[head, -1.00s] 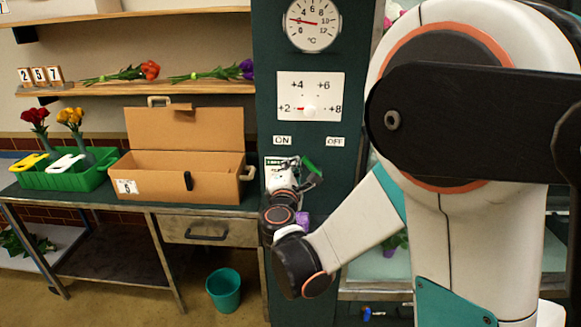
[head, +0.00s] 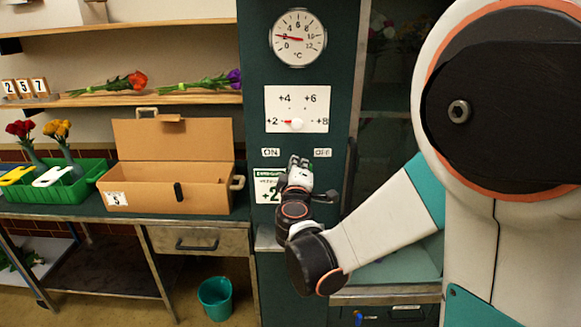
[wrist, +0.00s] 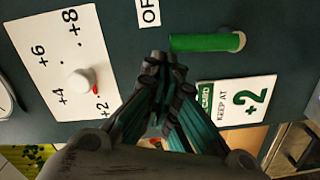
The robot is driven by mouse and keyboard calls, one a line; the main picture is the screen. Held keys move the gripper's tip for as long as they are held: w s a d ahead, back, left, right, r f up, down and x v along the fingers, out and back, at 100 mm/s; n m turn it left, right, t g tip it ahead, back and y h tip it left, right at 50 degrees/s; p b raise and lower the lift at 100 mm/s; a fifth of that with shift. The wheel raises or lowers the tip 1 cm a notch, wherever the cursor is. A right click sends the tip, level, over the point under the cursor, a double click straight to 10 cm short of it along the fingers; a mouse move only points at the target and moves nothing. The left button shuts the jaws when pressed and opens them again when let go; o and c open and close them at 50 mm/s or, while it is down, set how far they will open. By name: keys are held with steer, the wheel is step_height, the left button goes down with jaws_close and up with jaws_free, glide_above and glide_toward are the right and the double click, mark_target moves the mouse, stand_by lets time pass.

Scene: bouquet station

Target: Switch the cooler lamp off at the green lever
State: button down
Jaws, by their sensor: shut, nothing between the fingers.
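The green lever (wrist: 205,42) is a plain bar with a rounded end at right in the wrist view. It lies beside the OFF plate (wrist: 149,11), which also shows in the head view (head: 322,153). The ON plate (head: 270,152) is to its left. My gripper (wrist: 166,62) is shut and empty, its fingertips close to the lever's left end in the wrist view; I cannot tell whether they touch. In the head view my gripper (head: 298,165) is in front of the panel below the plates and hides most of the lever. The cooler interior (head: 392,100) looks dark.
A dial with a white knob (head: 297,124) and a thermometer (head: 298,38) are above on the panel. A KEEP AT +2 card (wrist: 237,103) is close to my fingers. At left, a cardboard box (head: 170,185) and a green crate (head: 62,190) stand on the bench.

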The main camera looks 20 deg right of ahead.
steer(key=shift+s+d+m, duration=0.25)
steer(key=shift+d+m, duration=0.55)
steer(key=shift+m, duration=0.05)
steer(key=shift+s+d+m, duration=0.3)
steer(key=shift+d+m, duration=0.55)
steer(key=shift+m, duration=0.05)
steer(key=shift+s+d+m, duration=0.25)
steer(key=shift+d+m, duration=0.55)
steer(key=shift+m, duration=0.05)
